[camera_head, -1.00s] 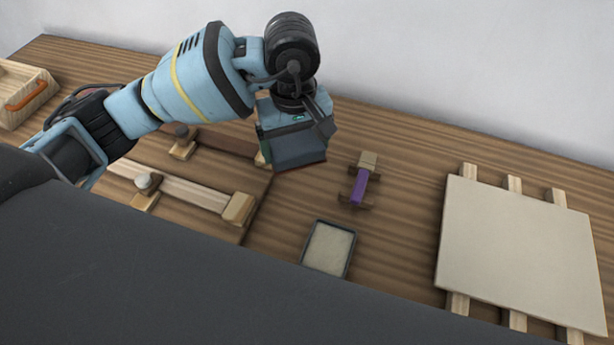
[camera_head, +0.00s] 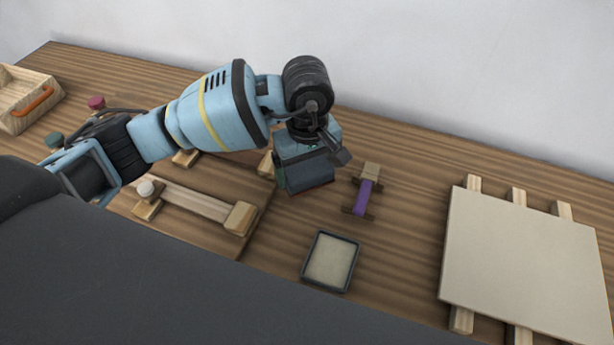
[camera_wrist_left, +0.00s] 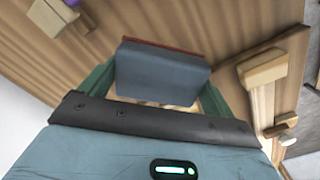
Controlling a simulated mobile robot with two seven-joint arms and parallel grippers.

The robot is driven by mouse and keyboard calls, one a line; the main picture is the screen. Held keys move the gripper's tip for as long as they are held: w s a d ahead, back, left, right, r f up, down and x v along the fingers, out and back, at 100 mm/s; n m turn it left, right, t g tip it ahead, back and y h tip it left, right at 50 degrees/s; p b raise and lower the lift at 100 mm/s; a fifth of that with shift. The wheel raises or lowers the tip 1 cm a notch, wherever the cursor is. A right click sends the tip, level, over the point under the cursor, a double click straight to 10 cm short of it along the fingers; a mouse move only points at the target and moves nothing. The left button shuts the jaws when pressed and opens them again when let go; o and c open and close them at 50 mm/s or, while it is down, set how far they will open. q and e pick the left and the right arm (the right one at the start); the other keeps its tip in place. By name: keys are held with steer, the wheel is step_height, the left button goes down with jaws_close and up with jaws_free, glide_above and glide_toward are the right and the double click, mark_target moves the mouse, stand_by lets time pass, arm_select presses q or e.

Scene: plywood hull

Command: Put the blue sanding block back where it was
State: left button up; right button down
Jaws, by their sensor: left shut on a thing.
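The blue sanding block (camera_head: 311,172) is a grey-blue block with a reddish underside. My left gripper (camera_head: 303,184) is shut on it and holds it over the plywood table, left of the purple-banded wooden piece. In the left wrist view the block (camera_wrist_left: 160,72) sits between the two green fingers, with its reddish edge facing away from the wrist. In the head view the gripper partly covers the block, and I cannot tell whether its underside touches the table. My right gripper is in neither view.
A dark-rimmed tray with a beige inside (camera_head: 353,241) lies nearer me. The purple-banded piece (camera_head: 363,197) stands right of the block. A pale panel (camera_head: 525,255) rests on wooden strips at right. Wooden clamp bars (camera_head: 197,203) and a wooden box (camera_head: 16,122) are at left.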

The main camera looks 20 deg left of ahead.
mark_target(307, 179)
arm_select(q)
steer(key=shift+f, duration=1.85)
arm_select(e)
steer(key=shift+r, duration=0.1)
arm_select(q)
steer(key=shift+f, duration=0.15)
steer(key=o, duration=0.7)
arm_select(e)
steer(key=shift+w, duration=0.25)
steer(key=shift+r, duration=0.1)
